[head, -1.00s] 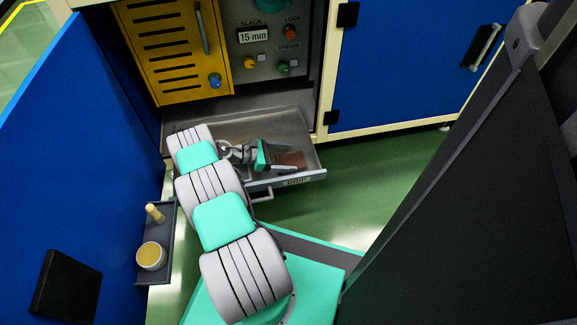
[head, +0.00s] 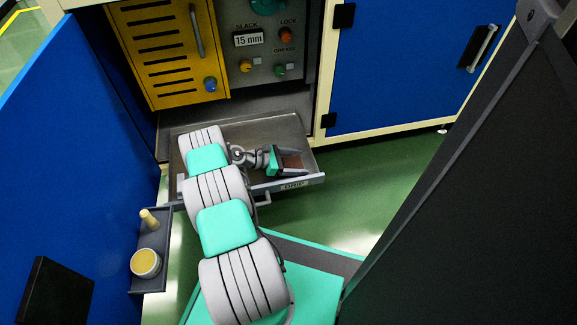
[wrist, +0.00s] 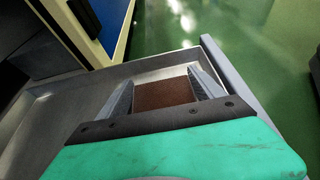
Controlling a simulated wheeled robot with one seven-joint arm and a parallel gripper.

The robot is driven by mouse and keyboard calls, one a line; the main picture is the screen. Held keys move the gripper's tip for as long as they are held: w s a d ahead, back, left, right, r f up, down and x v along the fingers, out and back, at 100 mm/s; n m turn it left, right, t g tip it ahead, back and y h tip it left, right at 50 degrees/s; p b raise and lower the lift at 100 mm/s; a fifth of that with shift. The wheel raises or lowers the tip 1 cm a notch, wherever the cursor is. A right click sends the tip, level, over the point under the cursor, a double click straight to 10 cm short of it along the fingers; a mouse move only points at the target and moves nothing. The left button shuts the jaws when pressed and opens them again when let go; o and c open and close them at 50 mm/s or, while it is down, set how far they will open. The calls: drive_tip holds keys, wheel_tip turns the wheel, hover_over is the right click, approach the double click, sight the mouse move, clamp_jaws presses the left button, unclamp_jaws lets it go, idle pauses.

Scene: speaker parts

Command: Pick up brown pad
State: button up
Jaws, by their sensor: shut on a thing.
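The brown pad (wrist: 166,93) is a flat, reddish-brown rectangle between the two fingers of my gripper (wrist: 165,86) in the wrist view. Both fingers press on its sides, so my gripper is shut on it. In the head view the pad (head: 292,161) shows at the end of my gripper (head: 289,160), over the right part of the open metal drawer (head: 265,132). I cannot tell whether the pad still touches the drawer floor. The pad's near edge is hidden by the gripper body in the wrist view.
The drawer front, labelled DRIP (head: 294,186), stands low beside the gripper. A yellow slotted panel (head: 165,60) and a control panel (head: 262,50) are above. An open blue door (head: 70,150) and a small shelf (head: 166,215) with a tin (head: 145,263) lie left. Green floor is clear at right.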

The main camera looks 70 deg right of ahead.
drive_tip(key=c, duration=0.3)
